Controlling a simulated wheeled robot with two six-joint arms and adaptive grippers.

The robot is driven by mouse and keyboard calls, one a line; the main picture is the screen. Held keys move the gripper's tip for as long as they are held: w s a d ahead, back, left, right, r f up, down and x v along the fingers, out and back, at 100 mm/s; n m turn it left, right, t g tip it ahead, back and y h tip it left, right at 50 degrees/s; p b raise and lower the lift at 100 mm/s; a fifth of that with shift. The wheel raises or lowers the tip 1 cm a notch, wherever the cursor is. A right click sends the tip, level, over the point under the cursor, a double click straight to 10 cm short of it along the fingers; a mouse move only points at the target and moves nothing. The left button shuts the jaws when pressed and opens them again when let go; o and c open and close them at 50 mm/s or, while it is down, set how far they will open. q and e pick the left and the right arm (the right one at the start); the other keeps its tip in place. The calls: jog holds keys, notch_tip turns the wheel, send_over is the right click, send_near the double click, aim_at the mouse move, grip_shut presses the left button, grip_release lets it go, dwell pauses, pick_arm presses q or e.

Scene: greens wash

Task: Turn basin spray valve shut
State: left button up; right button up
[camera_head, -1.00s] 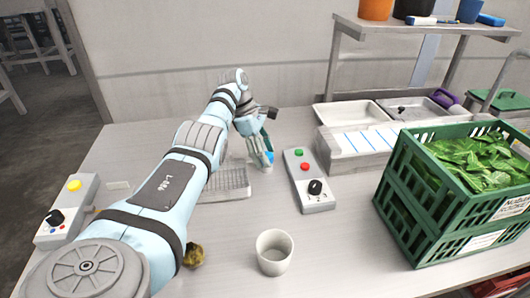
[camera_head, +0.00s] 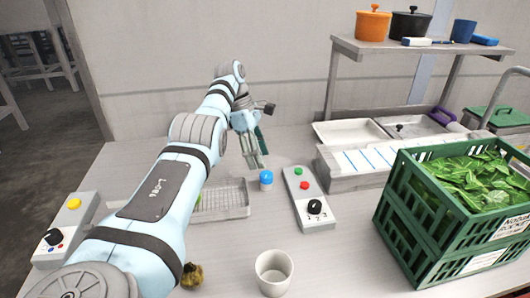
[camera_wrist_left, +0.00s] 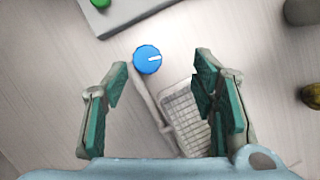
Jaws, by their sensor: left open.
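The spray valve looks to be the small knob with a blue cap (camera_head: 266,176) on a white body, standing on the counter beside a wire tray. In the left wrist view the blue cap (camera_wrist_left: 147,59) bears a white pointer line, aimed to the right. A pale pipe or lever runs from it along the tray. My left gripper (camera_head: 256,163) is just left of and above the knob, apart from it. Its green-padded fingers (camera_wrist_left: 160,80) are spread wide with nothing between them, and the knob lies ahead of the gap. My right gripper is in neither view.
A control box (camera_head: 310,196) with green and red buttons and a black dial stands right of the knob. The wire tray (camera_head: 228,211) lies left. A white cup (camera_head: 273,270) stands in front. A green crate (camera_head: 392,213) of leaves and basins (camera_head: 350,131) are at right.

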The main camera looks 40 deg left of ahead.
aim_at(266, 174)
pick_arm(q)
jog(key=shift+n+y, duration=0.3)
jog(key=shift+y, duration=0.1)
jog(key=s+a+f, duration=0.1)
jog(key=s+a+f+p, duration=0.1)
jog(key=a, duration=0.1)
jog(key=shift+s+a+f+p, duration=0.1)
jog(key=shift+s+a+p, duration=0.1)
jog(key=shift+s+p, duration=0.15)
notch_tip(266, 174, up, 5)
jog(key=s+a+n+t+y+p, duration=0.2)
jog(key=a+n+p, duration=0.1)
jog(key=n+p, duration=0.1)
jog(key=d+r+n+t, duration=0.1)
jog(key=d+r+n, duration=0.3)
jog(key=d, duration=0.2)
jog(key=x, duration=0.5)
jog(key=b+x, duration=0.1)
jog(key=x, duration=0.4)
jog(key=b+x, duration=0.1)
jog(key=x, duration=0.4)
jog(key=shift+w+a, duration=0.1)
jog(key=shift+w, duration=0.35)
jog(key=c, duration=1.2)
jog(key=shift+o, duration=0.2)
